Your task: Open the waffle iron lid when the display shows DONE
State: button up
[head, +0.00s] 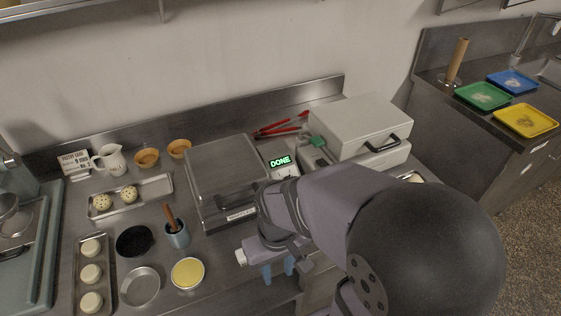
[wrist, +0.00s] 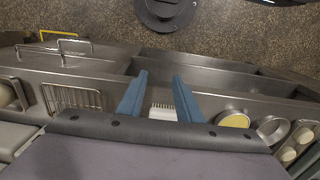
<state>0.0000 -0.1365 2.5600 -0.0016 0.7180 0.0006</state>
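The waffle iron (head: 227,180) sits on the steel counter in the head view, its flat grey lid down and a dark handle at its front. Beside it, the small display (head: 280,161) reads DONE in green letters. My gripper (head: 278,270) is in front of and below the iron, near the counter's front edge, apart from the lid handle. In the wrist view its two blue fingers (wrist: 158,98) stand apart, with nothing gripped between them. My arm hides part of the iron's right front and the counter there.
A white-lidded appliance (head: 362,125) stands right of the display, with red tongs (head: 282,128) behind. A blue cup (head: 177,234), a yellow-filled tin (head: 188,273) and several trays lie left. A white brush-like piece (head: 241,257) is beside my gripper.

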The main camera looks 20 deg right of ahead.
jog(key=c, duration=0.5)
jog(key=shift+w+f+b, duration=0.1)
jog(key=shift+w+b, duration=0.2)
jog(key=shift+b, duration=0.05)
grip_shut()
jog(key=w+n+b, duration=0.2)
jog(key=w+a+n+b, duration=0.1)
jog(key=w+n+b, duration=0.1)
jog(key=b, duration=0.1)
jog(key=w+a+r+n+t+b, duration=0.1)
jog(key=w+n+b, duration=0.1)
jog(key=shift+w+a+y, duration=0.2)
jog(key=shift+y, duration=0.1)
jog(key=w+a+r+n+t+y+b, duration=0.15)
jog(key=w+a+r+n+b, duration=0.3)
jog(key=n+b, duration=0.55)
jog(key=s+d+r+n+t+h+b, duration=0.1)
jog(key=s+r+n+t+b, duration=0.1)
jog(key=n+b, duration=0.8)
jog(key=s+d+r+n+t+h+b, duration=0.1)
jog(key=s+r+n+b, duration=0.3)
jog(key=n+b, duration=0.5)
jog(key=shift+d+n+t+b, duration=0.4)
jog(key=shift+d+n+t, duration=0.2)
jog(key=shift+d+t, duration=0.2)
